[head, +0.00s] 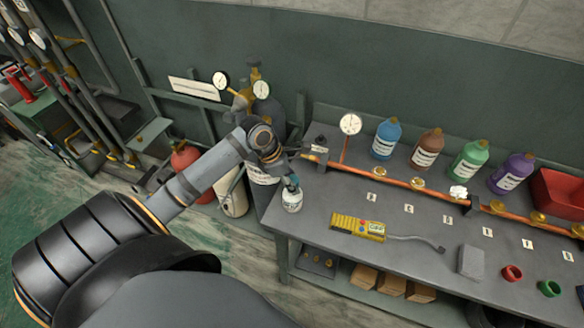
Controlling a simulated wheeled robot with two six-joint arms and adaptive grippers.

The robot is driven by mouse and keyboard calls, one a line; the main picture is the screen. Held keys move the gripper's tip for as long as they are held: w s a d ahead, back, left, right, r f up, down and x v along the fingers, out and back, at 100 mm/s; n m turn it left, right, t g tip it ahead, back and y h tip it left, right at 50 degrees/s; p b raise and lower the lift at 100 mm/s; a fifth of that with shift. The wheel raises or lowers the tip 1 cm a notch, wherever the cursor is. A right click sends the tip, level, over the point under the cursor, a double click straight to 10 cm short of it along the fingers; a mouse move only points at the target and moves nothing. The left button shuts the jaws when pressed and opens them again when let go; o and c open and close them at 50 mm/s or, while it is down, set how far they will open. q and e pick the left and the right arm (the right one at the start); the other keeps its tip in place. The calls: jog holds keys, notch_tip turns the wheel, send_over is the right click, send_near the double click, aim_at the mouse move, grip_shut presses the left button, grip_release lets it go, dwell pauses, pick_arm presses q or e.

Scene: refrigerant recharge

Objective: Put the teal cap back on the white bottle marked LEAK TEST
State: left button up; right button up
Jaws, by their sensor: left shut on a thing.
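The white bottle (292,203) stands upright near the left front corner of the grey bench (340,200). Its label is too small to read. My left gripper (292,184) is right above the bottle's top, pointing down. It is shut on the teal cap (294,180), which shows only as a small patch of teal between the fingers. The cap is at or just over the bottle's mouth; I cannot tell whether they touch. My right gripper is out of view.
A yellow leak detector (358,227) with a bent probe lies right of the bottle. A copper pipe (390,181) with brass fittings runs along the bench. Blue, brown, green and purple bottles (466,160) stand behind it. A grey block (470,262) and red and green rings lie at right.

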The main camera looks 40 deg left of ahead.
pick_arm(q)
jog(key=shift+f, duration=0.45)
jog(key=o, duration=1)
jog(key=o, duration=0.4)
jog(key=shift+r, duration=0.15)
notch_tip(320, 180, up, 7)
jog(key=p, duration=1.1)
